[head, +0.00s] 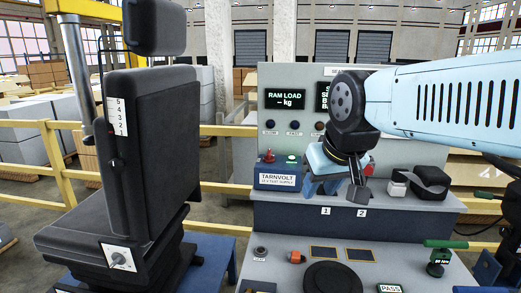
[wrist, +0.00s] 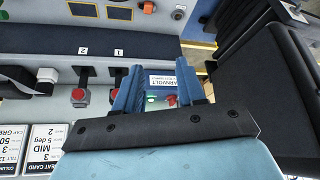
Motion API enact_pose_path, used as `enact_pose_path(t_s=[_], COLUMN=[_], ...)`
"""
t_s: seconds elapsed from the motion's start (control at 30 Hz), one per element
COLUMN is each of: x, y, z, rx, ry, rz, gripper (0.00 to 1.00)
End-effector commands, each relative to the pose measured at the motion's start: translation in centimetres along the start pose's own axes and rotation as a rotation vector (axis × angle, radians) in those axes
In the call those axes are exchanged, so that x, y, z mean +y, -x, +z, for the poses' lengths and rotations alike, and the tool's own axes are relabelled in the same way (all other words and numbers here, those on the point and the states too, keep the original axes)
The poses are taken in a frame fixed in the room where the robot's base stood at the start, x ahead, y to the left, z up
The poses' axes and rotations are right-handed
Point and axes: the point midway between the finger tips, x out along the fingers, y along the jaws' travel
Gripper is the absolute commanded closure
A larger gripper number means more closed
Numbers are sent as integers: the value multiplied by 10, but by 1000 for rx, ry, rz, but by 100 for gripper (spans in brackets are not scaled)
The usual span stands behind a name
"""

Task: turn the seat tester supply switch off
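The seat tester supply is a dark blue box (head: 277,180) labelled TARNVOLT 12 V test supply, at the left end of the bench ledge. On its top are a red switch (head: 268,157) and a green lamp (head: 291,158) that looks lit. My gripper (head: 322,186) is just right of the box, pointing down, apart from the switch in the head view. In the wrist view the two blue fingers (wrist: 159,92) are spread with nothing held. The red switch (wrist: 171,100) and green lamp (wrist: 152,99) show between them. The switch's exact position is too small to tell.
Two levers with red knobs, at labels 1 (wrist: 115,96) and 2 (wrist: 78,95), stand close beside my gripper. A black seat (head: 150,150) fills the left. A black headset-like object (head: 428,180) lies right on the ledge. The RAM LOAD display (head: 288,100) stands behind.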

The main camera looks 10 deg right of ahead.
Motion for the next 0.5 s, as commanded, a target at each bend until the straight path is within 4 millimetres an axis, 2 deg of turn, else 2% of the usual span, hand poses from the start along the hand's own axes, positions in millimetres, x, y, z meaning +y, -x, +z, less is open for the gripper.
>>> enact_pose_path(t_s=[0.17,0.27,0.5], x=[-1,4,-6], y=[3,6,4], z=[-15,-38,-108], rx=[-20,-47,-138], ry=[-9,-19,-66], rz=[16,38,98], gripper=[61,61,61])
